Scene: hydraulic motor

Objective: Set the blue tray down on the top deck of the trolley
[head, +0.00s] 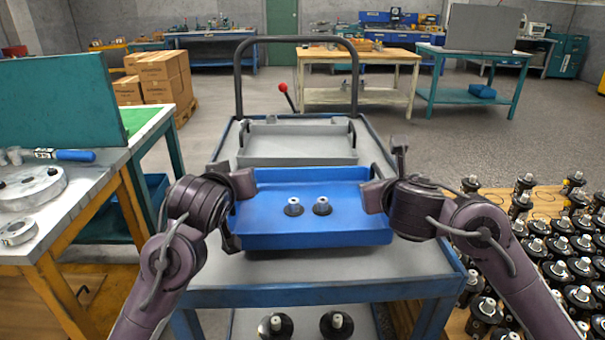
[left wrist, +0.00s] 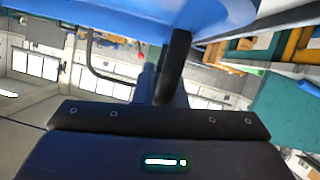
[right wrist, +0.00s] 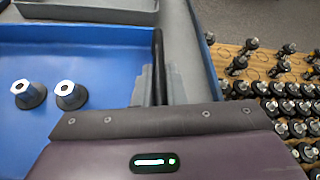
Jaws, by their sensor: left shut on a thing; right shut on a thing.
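The blue tray (head: 315,240) is over the front half of the trolley's grey top deck (head: 330,270) in the head view. It looks about level; I cannot tell whether its base touches the deck. Two dark parts with pale tips, one left (head: 294,207) and one right (head: 322,206), stand upright in it. My left gripper (head: 243,184) is shut on the tray's left end. My right gripper (head: 374,195) is shut on its right end. The tray also shows in the left wrist view (left wrist: 215,12) and right wrist view (right wrist: 95,60). The fingertips are mostly hidden.
A grey tray (head: 297,158) sits on the deck just behind the blue one. The trolley's dark push handle (head: 238,85) rises at the far end. A workbench (head: 75,190) stands at left. Several dark motor parts (head: 560,245) stand on a wooden surface at right.

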